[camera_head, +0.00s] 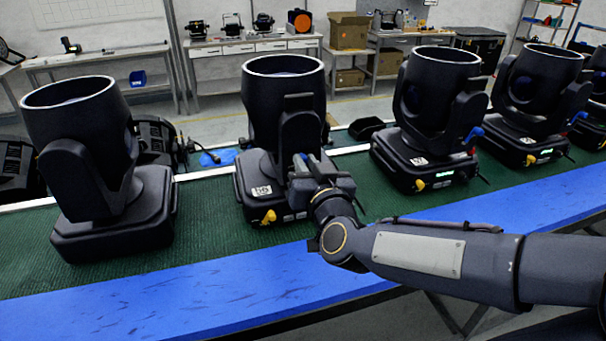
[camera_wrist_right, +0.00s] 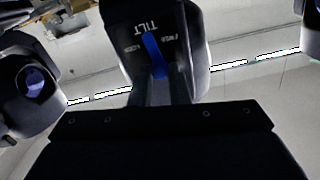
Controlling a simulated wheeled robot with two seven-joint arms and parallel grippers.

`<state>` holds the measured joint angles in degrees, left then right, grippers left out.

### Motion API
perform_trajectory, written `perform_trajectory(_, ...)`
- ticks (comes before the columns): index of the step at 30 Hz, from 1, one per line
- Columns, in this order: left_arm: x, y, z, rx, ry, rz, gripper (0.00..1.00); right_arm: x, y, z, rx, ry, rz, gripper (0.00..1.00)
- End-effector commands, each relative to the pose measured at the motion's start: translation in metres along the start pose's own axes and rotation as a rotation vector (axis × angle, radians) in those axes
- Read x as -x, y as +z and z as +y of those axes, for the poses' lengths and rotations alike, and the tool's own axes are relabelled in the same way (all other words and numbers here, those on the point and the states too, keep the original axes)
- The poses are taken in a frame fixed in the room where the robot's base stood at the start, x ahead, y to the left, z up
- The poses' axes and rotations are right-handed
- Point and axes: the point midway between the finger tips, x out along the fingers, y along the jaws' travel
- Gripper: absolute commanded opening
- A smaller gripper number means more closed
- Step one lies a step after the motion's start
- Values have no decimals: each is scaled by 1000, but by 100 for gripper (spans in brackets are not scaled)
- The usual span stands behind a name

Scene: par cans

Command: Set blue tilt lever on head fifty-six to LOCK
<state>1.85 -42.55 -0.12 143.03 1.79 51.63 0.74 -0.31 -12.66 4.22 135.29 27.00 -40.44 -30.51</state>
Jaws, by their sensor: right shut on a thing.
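Several black moving heads stand in a row on the green mat (camera_head: 215,256). The second from the left (camera_head: 284,92) has a white number label (camera_head: 261,191), too small to read surely, and a yellow lever (camera_head: 268,217) at its base. My right gripper (camera_head: 306,166) is at the right side of this head's yoke. In the right wrist view, the blue tilt lever (camera_wrist_right: 153,52) stands under the upside-down word TILT, slanted slightly, between two small labels that I cannot read surely. The right gripper (camera_wrist_right: 158,88) is shut on its near end. My left gripper is out of view.
Another head (camera_head: 95,140) stands to the left, and more heads (camera_head: 432,110) stand close on the right. A blue strip (camera_head: 200,305) runs along the front edge. My right forearm crosses in front from the right. Benches with boxes (camera_head: 348,30) stand behind.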

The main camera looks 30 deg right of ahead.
Motion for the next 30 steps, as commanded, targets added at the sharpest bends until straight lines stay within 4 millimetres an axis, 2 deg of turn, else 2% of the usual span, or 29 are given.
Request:
perform_trajectory(3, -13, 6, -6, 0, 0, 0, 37, 0, 3, 6, -115, 2, 3, 0)
perform_trajectory(15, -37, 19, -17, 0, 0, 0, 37, 0, 2, 17, -458, 2, 1, 0)
perform_trajectory(22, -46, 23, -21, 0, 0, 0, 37, 0, 2, 21, -586, 2, 0, 0)
perform_trajectory(30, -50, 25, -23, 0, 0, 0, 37, 0, 2, 23, -656, 1, -1, 0)
